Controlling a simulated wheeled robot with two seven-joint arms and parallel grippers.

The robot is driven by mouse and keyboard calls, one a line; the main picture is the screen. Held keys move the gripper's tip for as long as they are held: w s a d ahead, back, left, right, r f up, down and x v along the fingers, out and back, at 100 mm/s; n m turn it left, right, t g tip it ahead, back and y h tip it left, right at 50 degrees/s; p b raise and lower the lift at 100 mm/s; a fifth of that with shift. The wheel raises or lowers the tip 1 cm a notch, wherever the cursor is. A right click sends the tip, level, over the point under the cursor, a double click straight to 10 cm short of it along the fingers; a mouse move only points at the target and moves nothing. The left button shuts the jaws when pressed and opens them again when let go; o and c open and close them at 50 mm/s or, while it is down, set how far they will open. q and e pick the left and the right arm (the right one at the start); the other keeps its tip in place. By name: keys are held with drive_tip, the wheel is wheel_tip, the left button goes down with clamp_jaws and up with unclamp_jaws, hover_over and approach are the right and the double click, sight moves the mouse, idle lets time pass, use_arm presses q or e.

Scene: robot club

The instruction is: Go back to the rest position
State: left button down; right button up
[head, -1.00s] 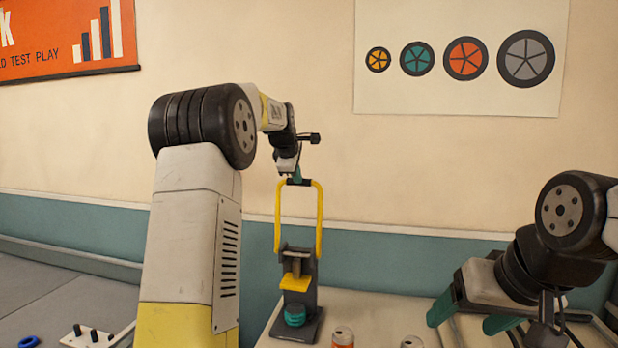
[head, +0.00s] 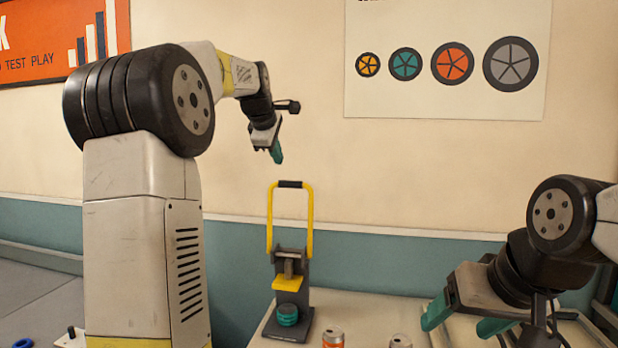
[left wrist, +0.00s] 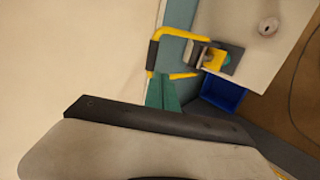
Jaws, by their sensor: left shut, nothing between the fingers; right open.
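My left gripper (head: 276,152) is shut and empty in the head view, up in the air above and slightly left of the press handle. Its green fingers also show together in the left wrist view (left wrist: 163,92). My right gripper (head: 462,322) is open and empty at the lower right, over the table's right part. The press (head: 290,262) stands upright on the table, with its yellow handle (head: 309,225) raised and a teal wheel (head: 287,315) on its base. The press also shows in the left wrist view (left wrist: 232,62). The left gripper is apart from the handle.
An orange-labelled can (head: 333,339) and another can (head: 400,341) stand at the table's front. A blue ring (head: 23,343) lies at the lower left. A blue bin (left wrist: 223,93) shows beside the table in the left wrist view. The wall is close behind the press.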

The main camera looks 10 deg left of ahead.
use_arm(q)
drive_tip(key=s+d+f+m+g, duration=0.1)
drive_tip(key=s+d+f+m, duration=0.2)
drive_tip(key=s, duration=0.9)
drive_tip(key=s+d+f+m+h, duration=0.1)
drive_tip(key=s+d+f+m, duration=0.2)
drive_tip(key=s+f+m, duration=0.6)
drive_tip(key=s+d+f+m+g, duration=0.1)
drive_tip(key=s+d+f+m, duration=0.2)
drive_tip(key=s, duration=1.2)
wheel_tip(320, 180, down, 4)
drive_tip(key=m, duration=0.2)
drive_tip(key=shift+s+d+f+m+g+h, duration=0.25)
drive_tip(key=shift+s+d+m+g+h, duration=0.05)
drive_tip(key=shift+s+m+h, duration=0.1)
